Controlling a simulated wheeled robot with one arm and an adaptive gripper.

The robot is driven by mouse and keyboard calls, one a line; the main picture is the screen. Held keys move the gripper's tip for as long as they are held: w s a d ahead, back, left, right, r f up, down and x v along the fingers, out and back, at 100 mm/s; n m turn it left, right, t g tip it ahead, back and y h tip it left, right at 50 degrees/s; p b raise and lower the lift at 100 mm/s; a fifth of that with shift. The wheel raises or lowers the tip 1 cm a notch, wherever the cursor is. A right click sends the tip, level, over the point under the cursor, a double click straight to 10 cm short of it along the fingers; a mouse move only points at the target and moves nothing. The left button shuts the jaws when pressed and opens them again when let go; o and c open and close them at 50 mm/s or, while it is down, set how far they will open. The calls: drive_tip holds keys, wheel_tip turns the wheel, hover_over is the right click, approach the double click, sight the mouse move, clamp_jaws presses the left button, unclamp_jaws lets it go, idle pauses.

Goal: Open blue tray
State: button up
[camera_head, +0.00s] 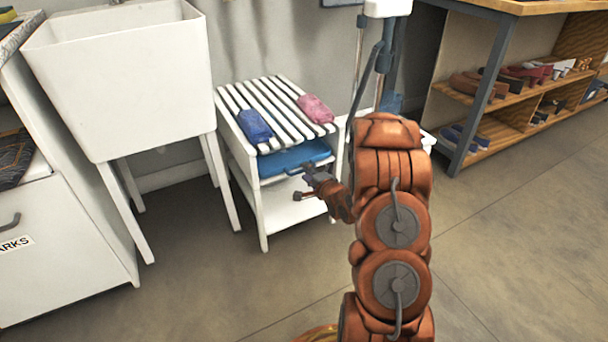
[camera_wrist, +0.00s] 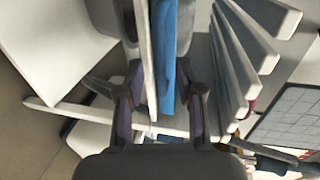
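The blue tray (camera_head: 295,157) sits under the slatted top of a small white stand (camera_head: 262,172), with its front part showing below the slats. In the wrist view, it appears as a narrow blue strip (camera_wrist: 168,60) beside a white strip of the stand. My gripper (camera_head: 308,176) is at the front of the tray, partly hidden by my own arm in the head view. In the wrist view, the fingers of my gripper (camera_wrist: 160,95) are apart, one on each side of the strips. I cannot tell whether either finger touches the tray.
A blue bundle (camera_head: 255,126) and a pink bundle (camera_head: 316,108) lie on the slats. A white sink (camera_head: 125,80) stands close to the left. A shelf unit with shoes (camera_head: 520,75) is at the right. The floor in front of the stand is clear.

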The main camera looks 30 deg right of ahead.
drive_tip(key=shift+x, duration=1.2)
drive_tip(key=shift+c, duration=0.2)
clamp_jaws()
